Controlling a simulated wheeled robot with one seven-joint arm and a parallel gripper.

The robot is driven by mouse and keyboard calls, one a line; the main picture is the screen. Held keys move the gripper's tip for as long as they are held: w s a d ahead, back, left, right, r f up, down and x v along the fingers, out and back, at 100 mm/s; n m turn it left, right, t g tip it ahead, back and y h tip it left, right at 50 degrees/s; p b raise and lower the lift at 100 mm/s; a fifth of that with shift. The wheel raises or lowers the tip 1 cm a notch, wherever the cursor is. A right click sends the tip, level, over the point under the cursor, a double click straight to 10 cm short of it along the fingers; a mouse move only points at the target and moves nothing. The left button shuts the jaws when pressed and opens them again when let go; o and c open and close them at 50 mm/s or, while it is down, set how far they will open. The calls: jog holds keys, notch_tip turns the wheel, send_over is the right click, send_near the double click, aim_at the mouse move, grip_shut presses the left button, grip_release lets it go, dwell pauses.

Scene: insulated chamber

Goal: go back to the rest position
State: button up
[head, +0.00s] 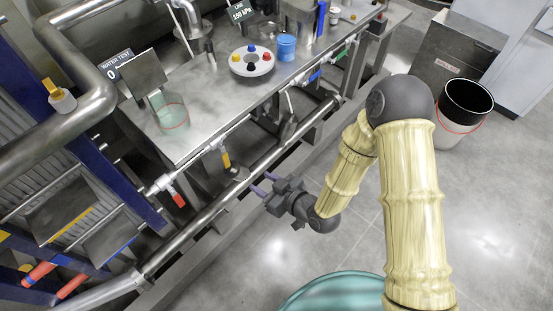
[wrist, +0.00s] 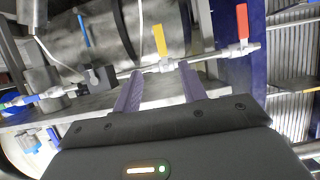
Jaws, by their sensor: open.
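My gripper (head: 262,184) is open and empty. In the head view it is beside the steel bench's pipework, below the level of the bench top (head: 210,110). In the wrist view its two purple fingers (wrist: 160,90) are spread apart with nothing between them. A yellow-handled valve (wrist: 160,42) and a red-handled valve (wrist: 242,24) sit on a pipe beyond the fingertips. The fingertips look close to that pipe in the wrist view, but I cannot tell whether they touch it.
The bench holds a glass beaker (head: 173,117), a round white disc with coloured knobs (head: 252,62) and a blue cup (head: 286,47). A long lower rail (head: 245,183) runs along its front. Grey floor (head: 500,220) is open at right.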

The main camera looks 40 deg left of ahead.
jog(key=shift+w, duration=0.1)
jog(key=w+d+r+m+t+h, duration=0.2)
jog(key=w+d+h, duration=0.1)
jog(key=w+d, duration=0.5)
jog(key=w+d+r+m+t+h, duration=0.1)
jog(key=w+d+r+m+h, duration=0.2)
jog(key=d, duration=0.4)
jog(key=w+d+r+m+h, duration=0.2)
jog(key=w+d, duration=0.1)
jog(key=d, duration=0.5)
jog(key=w+d+r+m+t+h, duration=0.1)
jog(key=w+d+r+m+h, duration=0.2)
jog(key=d, duration=0.4)
jog(key=s+d+r+m+g+h, duration=0.1)
jog(key=s+d+r+m, duration=0.3)
jog(key=d, duration=0.3)
jog(key=s+d+r+m+g+h, duration=0.1)
jog(key=s+d+r+m, duration=0.25)
jog(key=d, duration=0.35)
notch_tip(320, 180, up, 18)
jog(key=p, duration=1.9)
jog(key=shift+s+r+p, duration=0.15)
jog(key=shift+r+p, duration=0.05)
jog(key=shift+p, duration=0.1)
jog(key=shift+a+n, duration=0.1)
jog(key=shift+n, duration=0.15)
